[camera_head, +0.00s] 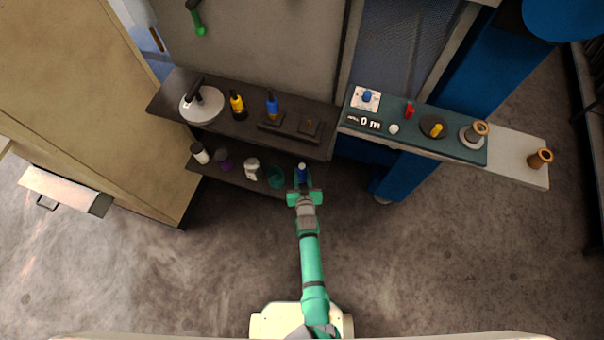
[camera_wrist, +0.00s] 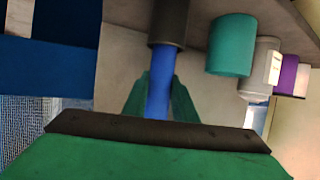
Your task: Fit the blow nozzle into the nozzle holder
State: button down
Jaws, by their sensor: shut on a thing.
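My gripper (camera_head: 303,188) is shut on a slim blue cylinder with a dark grey end (camera_wrist: 160,90), which I take to be the blow nozzle. The same blue piece (camera_head: 302,171) shows at the fingertips in the head view, at the right end of the lower shelf. Whether it touches the shelf I cannot tell. A dark block with a small orange mark (camera_head: 310,128) is on the upper shelf; it may be the nozzle holder, but I cannot be sure.
A teal cup (camera_head: 275,177), a white bottle (camera_head: 252,168) and a purple jar (camera_head: 224,160) stand left of my gripper on the lower shelf. Blue (camera_head: 272,105) and yellow (camera_head: 237,104) pieces stand above.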

jog(key=c, duration=1.4)
grip_release()
jog(key=shift+f, duration=0.15)
jog(key=shift+c, duration=0.2)
jog(key=shift+s+d+r, duration=0.25)
jog(key=shift+s+r, duration=0.15)
jog(key=shift+s, duration=0.2)
jog(key=r+v, duration=0.1)
jog(key=v, duration=2)
jog(key=s+r, duration=0.5)
jog(key=r, duration=0.3)
jog(key=s+a+r+t, duration=0.1)
jog(key=s+r, duration=0.5)
jog(key=r, duration=0.3)
jog(key=s+a+r+h, duration=0.1)
jog(key=s+r, duration=0.5)
jog(key=r, duration=0.2)
jog(key=shift+r+m+t, duration=0.3)
jog(key=shift+m+t, duration=0.1)
